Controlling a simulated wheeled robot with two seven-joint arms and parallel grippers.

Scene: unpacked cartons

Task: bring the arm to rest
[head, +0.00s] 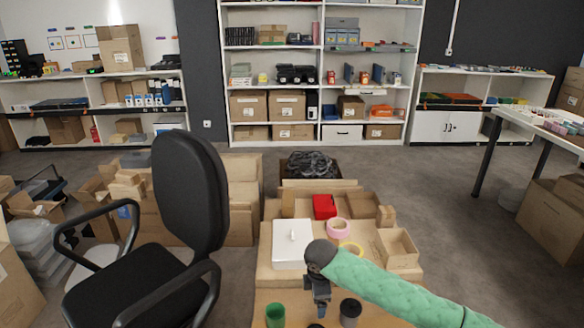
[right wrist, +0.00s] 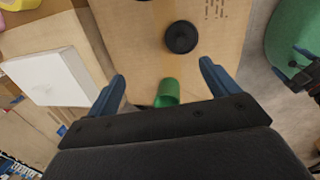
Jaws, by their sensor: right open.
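My right arm, in a green sleeve, reaches in from the right in the head view. Its gripper (head: 319,308) hangs down over the cartons. In the right wrist view the gripper (right wrist: 162,72) is open, with its two blue fingers wide apart and nothing held. A green cup (right wrist: 168,93) shows between the fingers, on or above the carton top; I cannot tell its distance from them. In the head view the green cup (head: 275,315) is left of the gripper and a dark round container (head: 350,311) is to its right. My left gripper is not in view.
A white box (head: 293,245), a red box (head: 324,206), a pink tape roll (head: 339,227) and a small open carton (head: 400,247) lie on the stacked cartons. A black office chair (head: 187,190) stands close on the left.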

